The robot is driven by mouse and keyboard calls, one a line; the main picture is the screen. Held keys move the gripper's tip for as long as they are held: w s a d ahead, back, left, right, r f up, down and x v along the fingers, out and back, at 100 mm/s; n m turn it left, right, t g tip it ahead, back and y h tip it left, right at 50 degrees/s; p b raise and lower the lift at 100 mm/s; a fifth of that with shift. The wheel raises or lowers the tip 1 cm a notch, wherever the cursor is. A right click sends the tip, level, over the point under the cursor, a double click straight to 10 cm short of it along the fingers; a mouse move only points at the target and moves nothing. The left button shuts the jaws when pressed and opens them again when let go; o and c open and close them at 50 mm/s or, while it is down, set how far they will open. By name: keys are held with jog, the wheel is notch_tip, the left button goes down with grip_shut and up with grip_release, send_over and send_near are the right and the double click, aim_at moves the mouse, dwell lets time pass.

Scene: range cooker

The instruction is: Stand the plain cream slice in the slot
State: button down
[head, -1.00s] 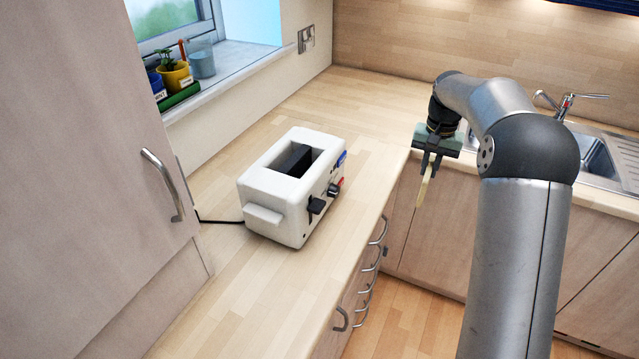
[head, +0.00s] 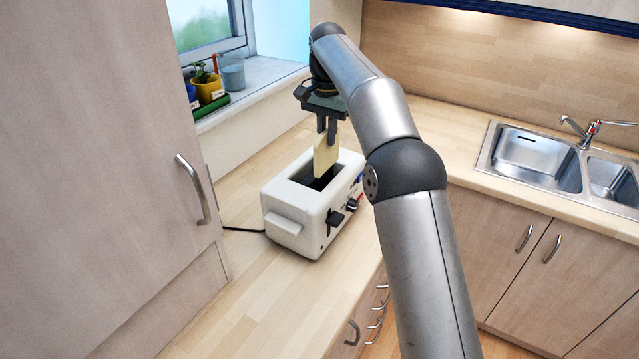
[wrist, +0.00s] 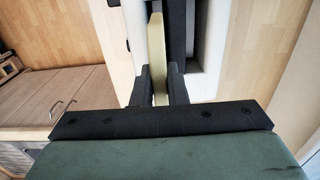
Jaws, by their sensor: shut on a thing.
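My gripper (head: 327,124) is shut on the plain cream slice (head: 326,158), which hangs upright below it. The slice is above the white toaster (head: 291,202), and its lower edge is at or just over the dark slot (head: 313,180); I cannot tell whether it has entered. In the wrist view the slice (wrist: 158,55) shows edge-on between the fingers of my gripper (wrist: 160,75), beside the dark slot (wrist: 178,35) and to its left.
The toaster's lever and knobs face right, and its cord runs left along the worktop (head: 225,295). A tall cupboard (head: 95,150) stands at left. Potted plants (head: 205,85) and a glass (head: 232,72) are on the sill. A sink (head: 535,158) is at right.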

aim_at(327, 169)
notch_tip(327, 169, down, 9)
jog(key=shift+r, duration=0.2)
dwell(0.3)
jog(key=shift+f, duration=0.2)
jog(key=c, duration=1.4)
grip_release()
jog(key=shift+c, duration=0.2)
jog(key=shift+r, duration=0.1)
notch_tip(327, 169, up, 12)
jog(key=shift+r+p, duration=0.15)
jog(key=shift+p, duration=0.65)
jog(key=shift+d, duration=0.1)
